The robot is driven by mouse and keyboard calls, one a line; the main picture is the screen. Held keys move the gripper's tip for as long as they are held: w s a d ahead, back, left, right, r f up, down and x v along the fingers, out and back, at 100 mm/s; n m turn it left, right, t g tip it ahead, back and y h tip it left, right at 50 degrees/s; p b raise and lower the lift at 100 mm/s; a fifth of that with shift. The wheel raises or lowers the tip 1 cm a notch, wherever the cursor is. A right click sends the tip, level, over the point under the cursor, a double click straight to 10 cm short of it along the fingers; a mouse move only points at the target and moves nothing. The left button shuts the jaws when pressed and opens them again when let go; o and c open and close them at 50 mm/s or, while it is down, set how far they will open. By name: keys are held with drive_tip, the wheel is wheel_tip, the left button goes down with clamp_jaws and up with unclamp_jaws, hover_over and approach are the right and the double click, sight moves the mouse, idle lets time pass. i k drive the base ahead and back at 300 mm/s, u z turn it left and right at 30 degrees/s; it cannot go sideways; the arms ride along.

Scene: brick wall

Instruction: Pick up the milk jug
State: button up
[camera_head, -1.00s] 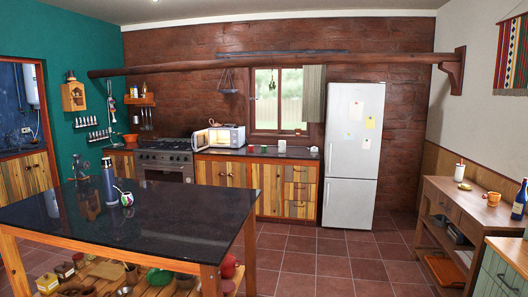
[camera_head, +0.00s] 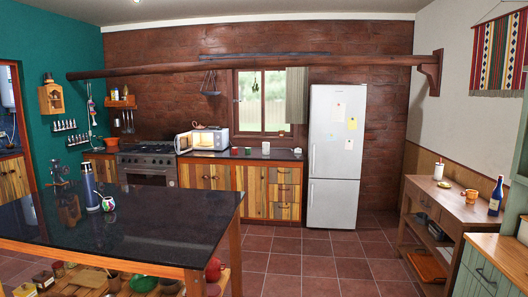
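I cannot pick out a milk jug with certainty. A small white vessel (camera_head: 438,171) with something thin sticking out stands on the wooden sideboard (camera_head: 450,207) at the right. A small whitish item (camera_head: 265,148) stands on the back counter below the window, too small to identify. A pale object (camera_head: 523,231) is cut off by the right edge above the green cabinet. My gripper is not in view.
The dark-topped island (camera_head: 150,232) fills the left foreground, with a blue flask (camera_head: 90,187) on it. The fridge (camera_head: 336,155) stands at the back. The tiled floor (camera_head: 310,262) is clear between island and sideboard. A green cabinet (camera_head: 484,272) is at lower right.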

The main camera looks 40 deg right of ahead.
sight(266, 146)
drive_tip(key=z, duration=1.25)
drive_tip(key=i, duration=3.15)
